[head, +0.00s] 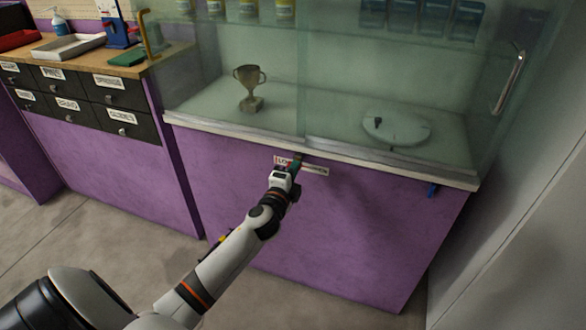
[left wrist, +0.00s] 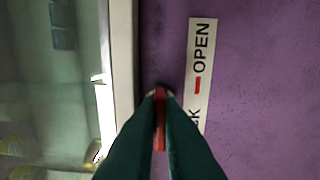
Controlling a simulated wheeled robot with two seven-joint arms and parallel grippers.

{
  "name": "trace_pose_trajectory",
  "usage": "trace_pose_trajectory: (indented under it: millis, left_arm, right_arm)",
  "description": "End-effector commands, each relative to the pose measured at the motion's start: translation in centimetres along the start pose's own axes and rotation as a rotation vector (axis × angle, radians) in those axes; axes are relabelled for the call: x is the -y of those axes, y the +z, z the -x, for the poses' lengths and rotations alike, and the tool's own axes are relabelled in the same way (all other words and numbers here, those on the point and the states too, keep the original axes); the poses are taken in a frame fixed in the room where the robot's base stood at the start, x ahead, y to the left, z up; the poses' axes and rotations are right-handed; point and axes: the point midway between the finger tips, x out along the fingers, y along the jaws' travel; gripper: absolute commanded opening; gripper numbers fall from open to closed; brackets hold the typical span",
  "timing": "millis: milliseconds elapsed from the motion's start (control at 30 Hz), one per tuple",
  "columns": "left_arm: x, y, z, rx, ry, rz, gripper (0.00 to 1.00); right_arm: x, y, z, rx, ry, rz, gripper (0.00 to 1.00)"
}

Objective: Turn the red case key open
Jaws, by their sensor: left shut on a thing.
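The red case key (left wrist: 160,120) shows in the left wrist view as a narrow red strip between my green fingers. My left gripper (left wrist: 160,97) is shut on it, close against the purple front panel (head: 330,225). The key's far end meets a dark round spot on the panel, partly hidden by the fingertips. Beside it is a white label (left wrist: 200,70) reading OPEN, with a red dash and part of another word ending in K. In the head view my left gripper (head: 295,164) covers part of this label (head: 316,170), and the key is not clearly visible. My right gripper is not in view.
The glass case (head: 300,75) above holds a trophy cup (head: 250,88) and a round white disc (head: 396,128). Its ledge (head: 390,162) runs just above my gripper. A small blue object (head: 432,190) sticks out at the right. Drawers (head: 82,100) stand at the left.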

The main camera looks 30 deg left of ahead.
Motion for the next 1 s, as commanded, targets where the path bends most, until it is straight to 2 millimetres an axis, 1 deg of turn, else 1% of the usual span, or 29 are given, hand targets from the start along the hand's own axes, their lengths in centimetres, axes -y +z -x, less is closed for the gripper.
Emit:
trace_pose_trajectory:
  millis: [167,600,633,733,767,1000]
  left_arm:
    - [0.07,0.10,0.03,0.003,-0.001,-0.032,0.00]
    - [0.12,0.10,0.03,0.003,-0.001,-0.042,0.00]
    - [0.12,0.10,0.03,0.003,-0.001,-0.042,0.10]
    - [0.11,0.08,0.03,0.002,-0.001,-0.042,0.27]
    - [0.10,0.07,0.03,0.002,-0.001,-0.041,0.29]
    - [0.06,0.03,0.03,0.001,-0.001,-0.040,0.29]
  right_arm:
    - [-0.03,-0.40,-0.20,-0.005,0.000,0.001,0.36]
    - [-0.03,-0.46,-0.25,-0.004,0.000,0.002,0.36]
    - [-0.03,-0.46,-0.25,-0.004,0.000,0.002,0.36]
    - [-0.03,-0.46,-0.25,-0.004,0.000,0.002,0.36]
    - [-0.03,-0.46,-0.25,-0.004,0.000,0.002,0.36]
    - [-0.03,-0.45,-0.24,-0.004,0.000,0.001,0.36]
